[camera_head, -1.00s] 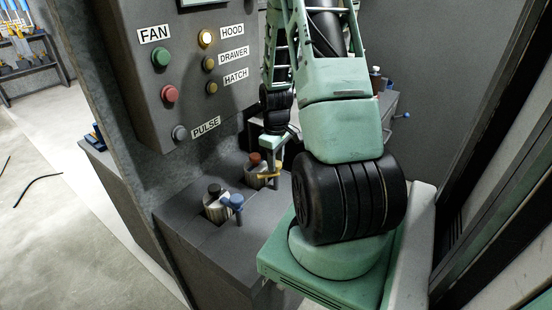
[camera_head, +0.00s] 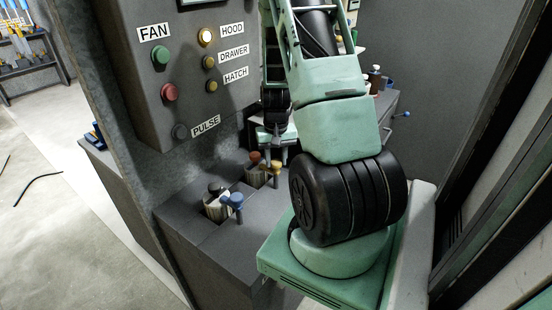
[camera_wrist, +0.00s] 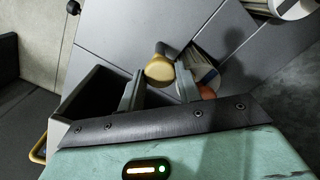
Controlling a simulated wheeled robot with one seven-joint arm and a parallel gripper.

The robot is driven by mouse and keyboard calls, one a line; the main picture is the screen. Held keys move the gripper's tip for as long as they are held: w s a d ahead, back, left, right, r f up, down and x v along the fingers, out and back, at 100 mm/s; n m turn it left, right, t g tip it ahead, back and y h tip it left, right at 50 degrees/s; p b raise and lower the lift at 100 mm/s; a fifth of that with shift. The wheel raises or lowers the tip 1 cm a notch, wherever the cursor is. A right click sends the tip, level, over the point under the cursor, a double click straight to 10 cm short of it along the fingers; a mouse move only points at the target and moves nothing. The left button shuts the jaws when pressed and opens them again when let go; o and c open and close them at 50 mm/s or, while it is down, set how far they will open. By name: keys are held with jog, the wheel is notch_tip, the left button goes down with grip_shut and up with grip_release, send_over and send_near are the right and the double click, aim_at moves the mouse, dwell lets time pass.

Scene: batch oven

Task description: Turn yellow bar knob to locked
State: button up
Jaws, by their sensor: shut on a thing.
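The yellow bar knob (camera_wrist: 160,69) shows its rounded end between the two fingers in the wrist view. In the head view the knob (camera_head: 276,166) is small, beside a red-capped ribbed cylinder (camera_head: 254,158) on the grey bench. My gripper (camera_wrist: 160,88) is shut on the knob, one finger on each side of it. In the head view my gripper (camera_head: 276,148) is above the bench, partly behind my arm. The red cap (camera_wrist: 207,92) is partly hidden behind the right finger in the wrist view. I cannot read any locked marking.
A second ribbed cylinder with a black cap (camera_head: 215,190) and a blue knob (camera_head: 235,200) stand nearer on the bench. A grey panel (camera_head: 190,110) with labelled buttons rises at the left. A dark open bin (camera_wrist: 92,97) lies left of the fingers in the wrist view.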

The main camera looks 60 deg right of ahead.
jog(key=shift+m, duration=0.4)
jog(key=o, duration=1)
jog(key=shift+c, duration=0.2)
notch_tip(320, 180, up, 18)
jog(key=b, duration=0.1)
jog(key=shift+f, duration=0.25)
